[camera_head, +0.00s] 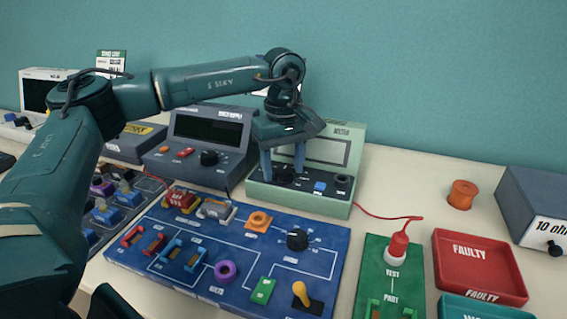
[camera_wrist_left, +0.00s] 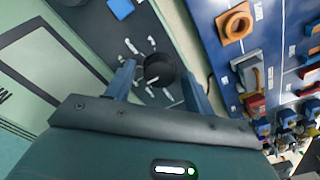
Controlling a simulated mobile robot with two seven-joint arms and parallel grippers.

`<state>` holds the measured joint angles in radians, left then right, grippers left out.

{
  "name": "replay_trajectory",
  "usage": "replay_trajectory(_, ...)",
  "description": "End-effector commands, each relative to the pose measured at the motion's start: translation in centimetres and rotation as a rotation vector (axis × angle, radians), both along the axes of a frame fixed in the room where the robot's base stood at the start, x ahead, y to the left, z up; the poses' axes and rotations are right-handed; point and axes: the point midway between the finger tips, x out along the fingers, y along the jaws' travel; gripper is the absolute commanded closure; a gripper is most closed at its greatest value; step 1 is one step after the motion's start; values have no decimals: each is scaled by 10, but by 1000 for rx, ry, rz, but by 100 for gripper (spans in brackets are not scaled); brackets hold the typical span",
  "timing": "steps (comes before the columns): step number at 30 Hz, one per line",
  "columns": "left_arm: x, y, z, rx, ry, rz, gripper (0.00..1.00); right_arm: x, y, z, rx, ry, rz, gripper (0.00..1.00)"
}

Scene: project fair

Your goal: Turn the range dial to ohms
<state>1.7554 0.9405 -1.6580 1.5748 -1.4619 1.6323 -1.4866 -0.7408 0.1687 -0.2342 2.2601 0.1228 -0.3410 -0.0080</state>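The range dial is a round black knob (camera_head: 284,175) on the dark front panel of the pale green meter (camera_head: 351,143). In the left wrist view the dial (camera_wrist_left: 159,69) has a white line on its face and white marks around it, too small to read. My left gripper (camera_head: 282,172) points down at the dial. In the wrist view its two blue-grey fingers (camera_wrist_left: 160,86) stand on either side of the dial, with a visible gap to it on both sides. It is open and holds nothing. My right gripper is not in view.
A blue button (camera_head: 320,187) and a round socket (camera_head: 342,181) sit right of the dial. A dark grey instrument (camera_head: 208,135) stands close on the left. The blue circuit board (camera_head: 330,235) lies in front. A red lead (camera_head: 375,214) runs from the meter to the green test board (camera_head: 374,262).

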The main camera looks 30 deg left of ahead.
Motion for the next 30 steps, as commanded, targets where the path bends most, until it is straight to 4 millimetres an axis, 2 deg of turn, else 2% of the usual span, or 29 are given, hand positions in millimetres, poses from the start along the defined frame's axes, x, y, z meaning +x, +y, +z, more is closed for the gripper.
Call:
replay_trajectory(1, 0, 0, 0, 0, 0, 0, 51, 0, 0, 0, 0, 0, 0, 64)
replay_trajectory(15, 0, 0, 1, 0, 0, 0, 87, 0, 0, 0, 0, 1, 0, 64)
replay_trajectory(23, 0, 0, 1, 1, 1, 38, 87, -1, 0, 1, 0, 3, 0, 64)
replay_trajectory(30, 0, 0, 1, 0, 1, 175, 87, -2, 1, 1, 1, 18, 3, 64)
